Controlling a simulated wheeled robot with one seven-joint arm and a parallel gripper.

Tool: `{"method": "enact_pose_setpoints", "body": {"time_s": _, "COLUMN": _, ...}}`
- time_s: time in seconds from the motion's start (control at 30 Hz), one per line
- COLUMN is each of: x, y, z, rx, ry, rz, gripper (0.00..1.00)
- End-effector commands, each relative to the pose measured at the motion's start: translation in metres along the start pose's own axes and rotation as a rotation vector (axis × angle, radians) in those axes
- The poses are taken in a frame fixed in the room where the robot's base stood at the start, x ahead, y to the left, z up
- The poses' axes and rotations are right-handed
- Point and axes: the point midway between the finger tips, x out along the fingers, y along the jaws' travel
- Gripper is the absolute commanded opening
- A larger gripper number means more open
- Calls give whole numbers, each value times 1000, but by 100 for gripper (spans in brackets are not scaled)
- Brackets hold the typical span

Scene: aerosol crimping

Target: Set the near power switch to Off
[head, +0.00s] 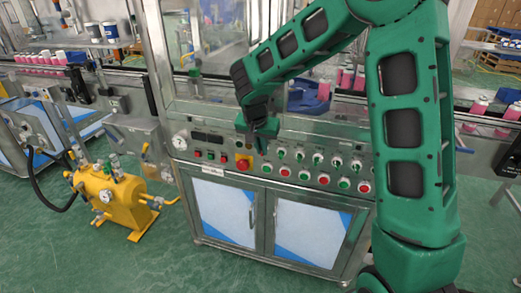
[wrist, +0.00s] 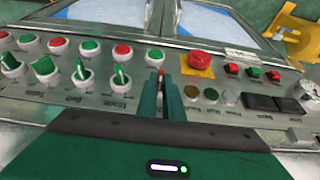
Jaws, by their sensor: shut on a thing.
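My gripper (head: 262,147) reaches down to the front control panel (head: 221,168) of the machine, just right of the red emergency button (head: 243,163). In the wrist view its two green fingers (wrist: 162,92) are close together, shut on the power switch, of which only a narrow red sliver (wrist: 160,76) shows between them. The fingers hide most of this switch, so I cannot tell which way it is turned. A green-handled selector switch (wrist: 121,77) stands beside the fingers on the left in the wrist view.
The emergency button (wrist: 200,60) on its yellow plate stands close to the fingers. More selector switches and red and green buttons line the panel. Cabinet doors (head: 223,210) are below. A yellow tank (head: 108,197) stands on the floor at left.

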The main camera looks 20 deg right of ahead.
Motion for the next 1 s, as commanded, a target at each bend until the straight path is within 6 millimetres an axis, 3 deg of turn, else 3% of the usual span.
{"method": "enact_pose_setpoints", "body": {"time_s": 0.03, "x": -2, "y": -9, "z": 1, "rx": -20, "ry": 4, "rz": 21, "gripper": 0}}
{"method": "enact_pose_setpoints", "body": {"time_s": 0.6, "x": 0, "y": -18, "z": 1, "rx": -164, "ry": 8, "rz": 372, "gripper": 0}}
{"method": "enact_pose_setpoints", "body": {"time_s": 1.0, "x": 1, "y": -19, "z": 0, "rx": -208, "ry": 8, "rz": 476, "gripper": 0}}
